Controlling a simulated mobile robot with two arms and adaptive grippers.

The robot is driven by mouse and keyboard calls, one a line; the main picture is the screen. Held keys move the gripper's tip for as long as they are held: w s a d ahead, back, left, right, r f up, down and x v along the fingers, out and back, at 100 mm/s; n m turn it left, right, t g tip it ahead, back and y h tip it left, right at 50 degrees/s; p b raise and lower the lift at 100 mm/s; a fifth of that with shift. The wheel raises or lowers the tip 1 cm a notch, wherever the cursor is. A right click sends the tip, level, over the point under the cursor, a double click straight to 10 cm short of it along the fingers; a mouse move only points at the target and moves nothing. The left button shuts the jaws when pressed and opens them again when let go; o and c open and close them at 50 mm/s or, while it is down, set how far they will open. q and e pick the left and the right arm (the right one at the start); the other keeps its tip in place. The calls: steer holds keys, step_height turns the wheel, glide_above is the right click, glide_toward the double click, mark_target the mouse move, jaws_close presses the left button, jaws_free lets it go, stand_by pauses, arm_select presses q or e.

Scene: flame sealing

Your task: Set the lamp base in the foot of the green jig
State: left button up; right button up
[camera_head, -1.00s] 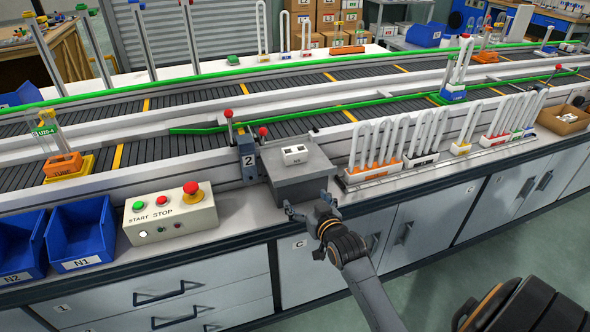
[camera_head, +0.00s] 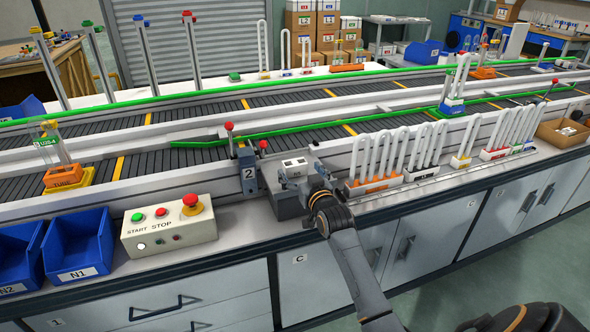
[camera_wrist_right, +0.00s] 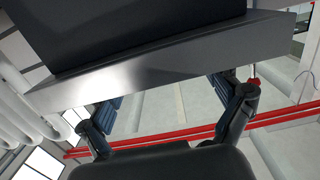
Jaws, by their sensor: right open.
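A small white block (camera_head: 294,163) with two dark marks on top sits on a grey box-shaped stand (camera_head: 285,204) beside the post marked 2; it may be the lamp base. My right gripper (camera_head: 301,176) is open at the front right of this stand, its fingers close to the white block and partly hiding it. In the right wrist view, the open gripper (camera_wrist_right: 168,118) has a grey slab with a dark block above it across its fingers; contact cannot be told. A carrier with a green and blue foot (camera_head: 451,107) holds white tubes on the conveyor; whether it is the green jig is unclear. My left gripper is out of view.
A control box (camera_head: 170,228) with START and STOP buttons and blue bins (camera_head: 78,242) stand to the left. Racks of white U-tubes (camera_head: 375,184) stand close on the right. An orange and yellow carrier (camera_head: 69,177) is on the left of the conveyor.

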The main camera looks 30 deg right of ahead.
mark_target(297, 166)
steer(key=x, duration=0.4)
steer(key=shift+r, duration=0.1)
steer(key=shift+c, duration=0.4)
steer(key=c, duration=1.3)
